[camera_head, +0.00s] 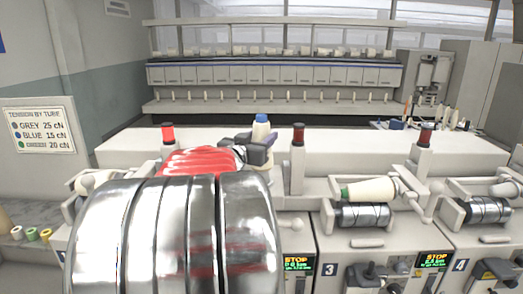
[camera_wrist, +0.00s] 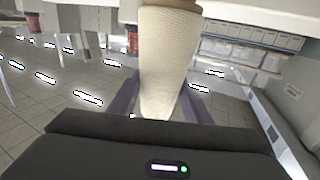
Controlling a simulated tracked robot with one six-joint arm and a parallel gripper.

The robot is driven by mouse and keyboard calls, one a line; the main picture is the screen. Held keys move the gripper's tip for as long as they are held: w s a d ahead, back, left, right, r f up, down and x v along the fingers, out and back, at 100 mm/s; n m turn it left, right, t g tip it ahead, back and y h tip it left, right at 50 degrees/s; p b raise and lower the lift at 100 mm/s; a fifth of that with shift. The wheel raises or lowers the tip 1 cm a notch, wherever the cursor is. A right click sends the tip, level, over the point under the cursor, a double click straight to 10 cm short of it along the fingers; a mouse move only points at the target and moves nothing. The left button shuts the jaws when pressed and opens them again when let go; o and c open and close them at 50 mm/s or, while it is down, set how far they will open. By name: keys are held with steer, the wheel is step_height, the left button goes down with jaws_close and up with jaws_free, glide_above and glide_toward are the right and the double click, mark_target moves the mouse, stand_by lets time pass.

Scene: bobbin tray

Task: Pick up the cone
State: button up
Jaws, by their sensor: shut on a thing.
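A cream yarn cone with a blue tip (camera_head: 261,129) is held upright in my gripper (camera_head: 252,148), above the long white machine top. In the wrist view the cone (camera_wrist: 167,62) fills the middle, its wide brown-edged end at the top. My gripper's purple-grey fingers (camera_wrist: 158,104) are shut on it, one on each side.
A green-tipped cone (camera_head: 368,190) lies above a dark drum (camera_head: 361,214) at a winding station. Red bobbins (camera_head: 298,136) (camera_head: 168,134) stand on posts along the machine. A tension sign (camera_head: 40,129) is at left. Small spools stand at lower left.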

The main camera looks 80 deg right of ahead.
mark_target(259, 122)
step_height(259, 122, up, 5)
steer(key=shift+r, duration=0.1)
stand_by(0.7)
